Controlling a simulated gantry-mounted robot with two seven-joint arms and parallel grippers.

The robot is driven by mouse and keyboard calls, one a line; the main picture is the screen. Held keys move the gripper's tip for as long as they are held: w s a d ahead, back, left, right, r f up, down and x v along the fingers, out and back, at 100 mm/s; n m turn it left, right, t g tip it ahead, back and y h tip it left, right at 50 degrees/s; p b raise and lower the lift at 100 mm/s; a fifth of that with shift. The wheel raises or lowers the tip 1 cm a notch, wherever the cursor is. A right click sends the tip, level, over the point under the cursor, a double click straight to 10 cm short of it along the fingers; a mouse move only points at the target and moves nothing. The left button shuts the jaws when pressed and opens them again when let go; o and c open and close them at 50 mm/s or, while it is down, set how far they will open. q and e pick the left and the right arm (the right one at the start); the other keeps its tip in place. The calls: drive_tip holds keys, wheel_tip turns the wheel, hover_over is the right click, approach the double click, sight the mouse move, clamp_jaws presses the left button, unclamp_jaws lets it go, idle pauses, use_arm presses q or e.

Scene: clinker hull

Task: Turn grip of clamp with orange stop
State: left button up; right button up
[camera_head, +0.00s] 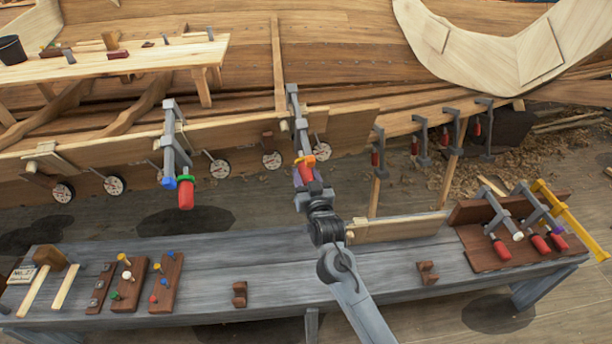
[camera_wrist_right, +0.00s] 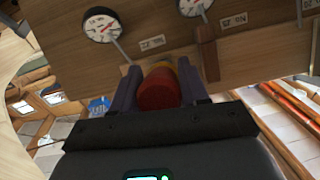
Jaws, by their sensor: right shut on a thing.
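The clamp with the orange stop (camera_head: 304,160) hangs upright on the hull's lower plank, its grey bar (camera_head: 294,105) reaching up over the plank edge. Its red grip (camera_head: 306,174) points down toward me. My right gripper (camera_head: 309,188) comes up from below and is shut on this grip. In the right wrist view the red grip (camera_wrist_right: 158,90) sits between the two dark fingers, with a bit of the orange stop (camera_wrist_right: 161,66) behind it. The grip's far end is partly hidden by the gripper in the head view. My left gripper is not in view.
A second clamp with a green stop (camera_head: 187,178) and red grip hangs to the left. Round dials (camera_head: 272,160) line the plank. Several clamps hang at right (camera_head: 421,140). The grey bench (camera_head: 255,262) below carries wooden racks, a mallet (camera_head: 50,258) and more clamps.

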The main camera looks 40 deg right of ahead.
drive_tip(key=m+t+y+p, duration=0.1)
drive_tip(key=m+y+p, duration=0.1)
drive_tip(key=p, duration=0.1)
drive_tip(key=shift+r+m, duration=0.1)
drive_tip(key=shift+m, duration=0.2)
drive_tip(key=shift+a+m+t+y, duration=0.1)
drive_tip(key=shift+m+t+y, duration=0.2)
drive_tip(key=shift+p, duration=0.3)
drive_tip(key=o, duration=1)
drive_tip(key=shift+c, duration=0.2)
drive_tip(key=shift+s, duration=0.1)
